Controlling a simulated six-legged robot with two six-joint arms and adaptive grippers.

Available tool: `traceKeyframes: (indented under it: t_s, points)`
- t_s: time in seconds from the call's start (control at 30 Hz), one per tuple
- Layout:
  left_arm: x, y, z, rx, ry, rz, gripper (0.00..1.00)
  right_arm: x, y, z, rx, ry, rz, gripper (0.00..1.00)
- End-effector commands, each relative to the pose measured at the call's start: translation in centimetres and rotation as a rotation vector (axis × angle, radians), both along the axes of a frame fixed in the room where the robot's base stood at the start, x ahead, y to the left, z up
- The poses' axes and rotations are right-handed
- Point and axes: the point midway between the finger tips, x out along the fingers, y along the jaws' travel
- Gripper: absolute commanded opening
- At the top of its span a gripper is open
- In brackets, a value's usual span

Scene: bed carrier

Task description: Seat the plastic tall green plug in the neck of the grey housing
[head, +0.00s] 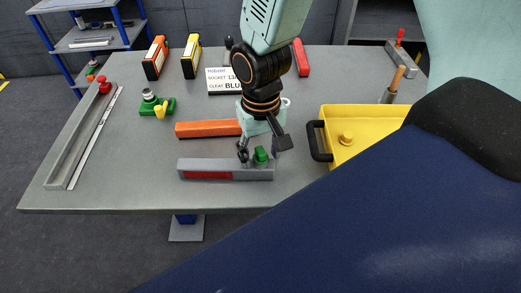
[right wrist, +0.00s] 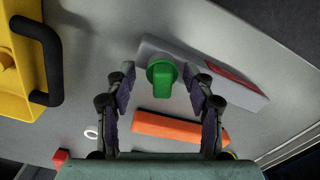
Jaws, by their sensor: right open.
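The green plug (head: 261,155) stands upright at the right end of the grey housing (head: 240,174), a long block with a red panel on its front. In the right wrist view the plug (right wrist: 161,76) shows a flat grip above a round collar, over one end of the housing (right wrist: 235,84). How deep it sits in the neck is hidden. My right gripper (head: 264,148) is open above the housing, its fingers on either side of the plug. In the right wrist view gaps show between the plug and both fingers. My left gripper is not in view.
An orange bar (head: 208,129) lies just behind the housing. A yellow tray (head: 366,122) with a black handle stands close on the right. A green fixture (head: 157,105) and a long grey channel (head: 80,138) are on the left. The table's front left is clear.

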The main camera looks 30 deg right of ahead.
Motion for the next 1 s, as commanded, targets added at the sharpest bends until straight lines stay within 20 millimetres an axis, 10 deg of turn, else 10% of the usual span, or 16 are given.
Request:
traceKeyframes:
  t_s: [0.27,1.0]
  points:
    - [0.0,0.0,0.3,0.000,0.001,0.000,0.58,0.1,0.0,1.1,-0.001,-0.003,0.000,0.53]
    - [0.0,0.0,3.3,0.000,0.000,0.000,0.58,0.1,0.0,12.9,0.000,-0.002,0.000,0.53]
